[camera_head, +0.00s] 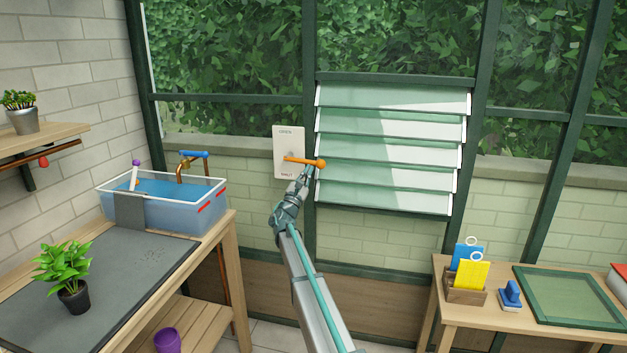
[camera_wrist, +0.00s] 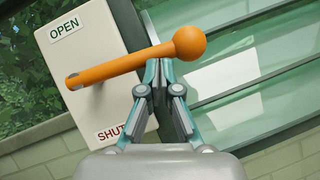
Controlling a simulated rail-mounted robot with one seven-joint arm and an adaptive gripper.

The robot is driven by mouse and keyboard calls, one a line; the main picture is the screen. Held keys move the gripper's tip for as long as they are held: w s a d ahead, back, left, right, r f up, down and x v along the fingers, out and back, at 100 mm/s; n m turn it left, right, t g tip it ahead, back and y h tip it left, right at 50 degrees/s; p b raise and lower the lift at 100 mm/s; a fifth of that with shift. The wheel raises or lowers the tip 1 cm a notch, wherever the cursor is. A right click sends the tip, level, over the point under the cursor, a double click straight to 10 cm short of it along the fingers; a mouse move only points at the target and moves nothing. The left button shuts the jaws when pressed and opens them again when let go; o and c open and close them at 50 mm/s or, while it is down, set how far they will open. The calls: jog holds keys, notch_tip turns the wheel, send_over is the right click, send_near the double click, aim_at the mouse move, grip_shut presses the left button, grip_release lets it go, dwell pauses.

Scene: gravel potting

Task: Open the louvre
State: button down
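The louvre (camera_head: 392,150) is a stack of pale green glass slats in a dark green window frame. The slats lie overlapping and look closed. Left of it is a white plate (camera_head: 289,140) marked OPEN at the top and SHUT at the bottom. An orange lever (camera_head: 304,161) with a round knob sticks out rightward from the plate, roughly level; it also shows in the wrist view (camera_wrist: 125,66). My gripper (camera_wrist: 161,66) has its fingers close together, with the tips right at the lever's underside near the knob. I cannot tell if they touch it.
A water tank (camera_head: 165,205) with a tap stands on the left bench, beside a potted plant (camera_head: 70,280). The right bench holds a card holder (camera_head: 465,291) and a green-framed panel (camera_head: 570,295). The space before the louvre is clear apart from my arm.

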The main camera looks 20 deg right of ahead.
aim_at(310, 162)
jog(key=shift+s+d+r+b, duration=0.1)
jog(key=shift+d+r+b, duration=0.1)
jog(key=shift+r, duration=0.7)
jog(key=shift+s+d+r+b, duration=0.1)
jog(key=shift+d+r+b, duration=0.1)
jog(key=shift+r, duration=0.7)
jog(key=shift+w+a+r, duration=0.1)
jog(key=shift+a+r, duration=0.05)
jog(key=shift+r, duration=0.5)
jog(key=shift+w+a+r, duration=0.1)
jog(key=shift+r, duration=0.65)
jog(key=shift+s, duration=0.1)
jog(key=f+b, duration=0.1)
jog(key=s+d+f+b, duration=0.1)
jog(key=s+f+b, duration=0.1)
jog(key=f, duration=0.1)
jog(key=shift+s+d+f, duration=0.1)
jog(key=shift+d, duration=0.15)
jog(key=s+a+f, duration=0.1)
jog(key=s+f, duration=0.2)
jog(key=s, duration=0.5)
jog(key=shift+a+f, duration=0.4)
jog(key=shift+s, duration=0.1)
